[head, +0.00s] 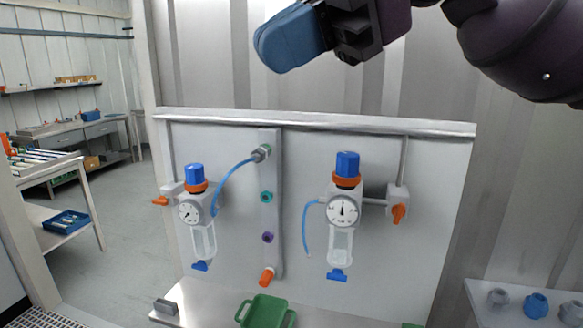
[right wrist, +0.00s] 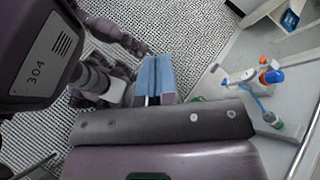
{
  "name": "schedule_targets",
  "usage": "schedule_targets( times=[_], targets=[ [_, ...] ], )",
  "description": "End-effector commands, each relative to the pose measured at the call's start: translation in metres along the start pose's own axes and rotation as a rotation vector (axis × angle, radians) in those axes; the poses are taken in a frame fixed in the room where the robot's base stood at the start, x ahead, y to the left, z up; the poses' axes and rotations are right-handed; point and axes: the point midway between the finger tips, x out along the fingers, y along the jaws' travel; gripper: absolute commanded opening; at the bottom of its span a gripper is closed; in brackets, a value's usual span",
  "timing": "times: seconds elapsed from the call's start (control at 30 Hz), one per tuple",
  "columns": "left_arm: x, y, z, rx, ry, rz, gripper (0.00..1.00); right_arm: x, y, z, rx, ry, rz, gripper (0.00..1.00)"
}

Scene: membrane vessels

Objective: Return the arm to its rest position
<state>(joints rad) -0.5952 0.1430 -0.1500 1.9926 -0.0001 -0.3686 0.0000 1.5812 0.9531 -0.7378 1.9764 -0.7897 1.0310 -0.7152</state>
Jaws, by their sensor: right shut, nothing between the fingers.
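My right gripper (head: 287,38) shows at the top of the head view, raised above the panel's top edge. Its blue fingers are shut with nothing between them. In the right wrist view the shut blue fingers (right wrist: 157,76) point away over the grated floor. The light grey panel (head: 365,250) stands below it and carries two filter units, the left one (head: 203,238) and the right one (head: 341,244). The gripper is apart from all of them. My left gripper is not in the head view; in the right wrist view I cannot make it out.
A blue hose (head: 226,176) runs from the left unit to the panel's central manifold (head: 268,215). A green tray (head: 265,312) is at the panel's foot. A right-hand shelf (head: 510,313) holds blue and grey parts. Workbenches (head: 95,128) stand at the far left, with open floor before them.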

Motion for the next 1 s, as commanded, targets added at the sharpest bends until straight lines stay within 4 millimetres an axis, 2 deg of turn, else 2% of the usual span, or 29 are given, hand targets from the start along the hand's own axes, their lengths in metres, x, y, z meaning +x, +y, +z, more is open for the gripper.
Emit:
schedule_targets(
  times=[0.1, 0.23, 0.37, 0.47, 0.57, 0.73, 0.87, 1.0],
  targets=[
    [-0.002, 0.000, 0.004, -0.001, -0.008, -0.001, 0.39, 0.004, -0.013, 0.014, 0.218, -0.269, -0.026, 0.00],
    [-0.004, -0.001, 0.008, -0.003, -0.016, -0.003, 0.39, -0.003, -0.035, 0.014, 0.500, -0.572, -0.034, 0.00],
    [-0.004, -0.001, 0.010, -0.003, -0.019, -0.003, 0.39, -0.017, -0.058, -0.006, 0.772, -0.839, -0.030, 0.00],
    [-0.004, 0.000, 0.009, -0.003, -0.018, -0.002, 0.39, -0.027, -0.074, -0.032, 0.970, -1.024, -0.025, 0.00],
    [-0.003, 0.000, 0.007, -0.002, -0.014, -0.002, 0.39, -0.037, -0.087, -0.067, 1.156, -1.197, -0.021, 0.00],
    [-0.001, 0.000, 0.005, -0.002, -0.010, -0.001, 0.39, -0.049, -0.099, -0.139, 1.450, -1.470, -0.020, 0.00],
    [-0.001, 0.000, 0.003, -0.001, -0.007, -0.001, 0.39, -0.052, -0.098, -0.202, 1.656, -1.666, -0.026, 0.00],
    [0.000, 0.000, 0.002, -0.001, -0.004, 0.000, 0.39, -0.049, -0.085, -0.273, 1.856, -1.868, -0.042, 0.00]
  ],
)
